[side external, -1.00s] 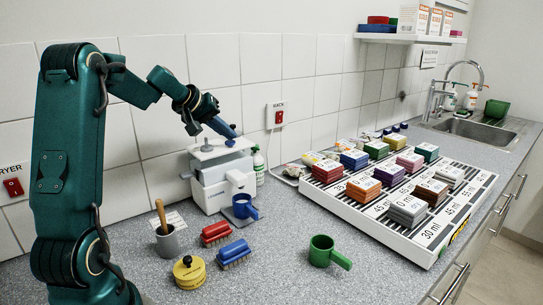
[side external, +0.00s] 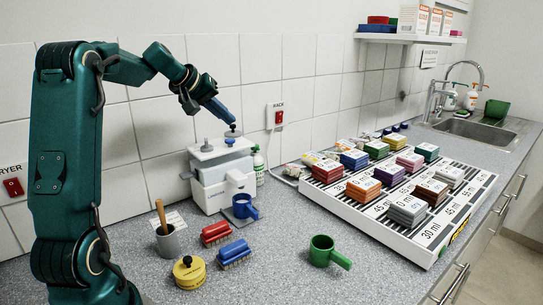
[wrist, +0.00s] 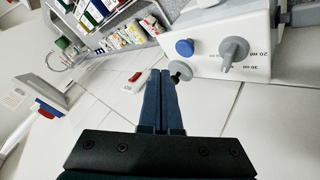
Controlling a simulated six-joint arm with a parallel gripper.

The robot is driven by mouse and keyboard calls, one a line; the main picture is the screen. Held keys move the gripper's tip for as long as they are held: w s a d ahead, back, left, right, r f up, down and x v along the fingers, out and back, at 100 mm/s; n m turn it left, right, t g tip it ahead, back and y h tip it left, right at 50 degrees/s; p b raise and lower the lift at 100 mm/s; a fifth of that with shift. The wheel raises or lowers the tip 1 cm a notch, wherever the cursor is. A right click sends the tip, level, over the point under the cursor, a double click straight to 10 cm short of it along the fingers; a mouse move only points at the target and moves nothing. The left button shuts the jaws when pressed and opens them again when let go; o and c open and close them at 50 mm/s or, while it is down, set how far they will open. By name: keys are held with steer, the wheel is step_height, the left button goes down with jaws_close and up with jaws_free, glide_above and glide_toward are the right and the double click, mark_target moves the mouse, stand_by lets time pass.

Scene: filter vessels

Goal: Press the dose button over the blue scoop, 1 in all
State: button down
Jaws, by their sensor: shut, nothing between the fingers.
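The white dispenser (side external: 222,180) stands against the tiled wall. A blue dose button (side external: 230,141) is on its top, at the right; the button also shows in the wrist view (wrist: 185,47). The blue scoop (side external: 245,208) stands at the dispenser's front, below that side. My gripper (side external: 234,124) is shut and empty, its tips pointing down above the blue button and apart from it.
A grey knob (side external: 206,146) is on the dispenser's top left. A rack of coloured blocks (side external: 405,240) fills the right.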

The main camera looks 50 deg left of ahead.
steer(key=shift+r, duration=1.25)
steer(key=w+d+r+m+h, duration=0.15)
steer(key=d+r+m, duration=0.25)
steer(key=d, duration=0.9)
steer(key=s+d+f+m+h, duration=0.1)
steer(key=s+d+m, duration=0.1)
steer(key=s+d, duration=0.3)
steer(key=s+d+f+m+h, duration=0.1)
steer(key=s+d+m, duration=0.1)
steer(key=d, duration=0.5)
steer(key=s+d+f+m+g+y, duration=0.1)
steer(key=s+d+f+m+g, duration=0.2)
steer(key=s+f, duration=0.8)
steer(key=s, duration=0.3)
steer(key=shift+d+f, duration=0.15)
steer(key=shift+f, duration=0.25)
